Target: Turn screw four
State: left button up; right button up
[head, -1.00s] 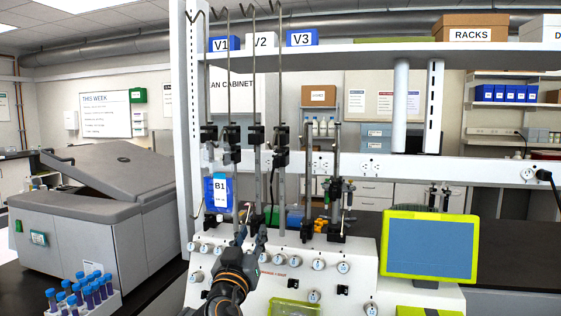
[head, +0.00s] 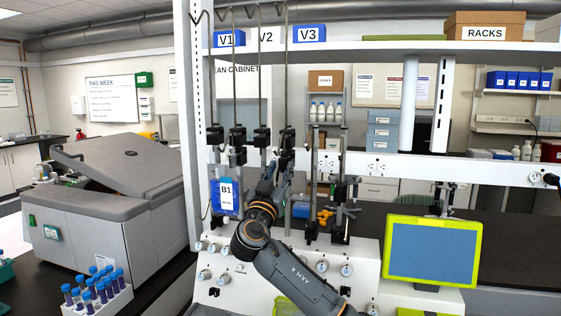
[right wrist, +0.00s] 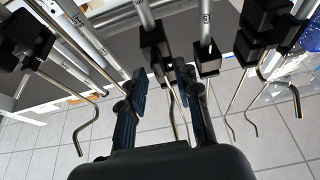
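Several black screw clamps sit on the upright metal rods of the white processor (head: 300,300), among them one on the left (head: 238,136) and one on a rod further right (head: 288,138). None shows a readable number, so I cannot tell which is screw four. My right gripper (head: 277,168) points up among the rods, just below the clamps. In the right wrist view its two fingers (right wrist: 160,80) are apart with nothing gripped. A black clamp on a rod (right wrist: 154,42) lies just beyond the gap, with thin hooks beside the fingers. My left gripper is not in view.
A blue B1 bag (head: 226,194) hangs left of the gripper. White knobs (head: 322,266) line the processor's front. A green-framed screen (head: 432,250) stands at right. A tube rack (head: 100,300) and a grey centrifuge (head: 105,240) are at left.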

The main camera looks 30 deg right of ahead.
jog(key=shift+w+d+r, duration=0.1)
jog(key=shift+w+d, duration=0.2)
jog(key=shift+d, duration=0.1)
jog(key=shift+c, duration=0.2)
grip_shut()
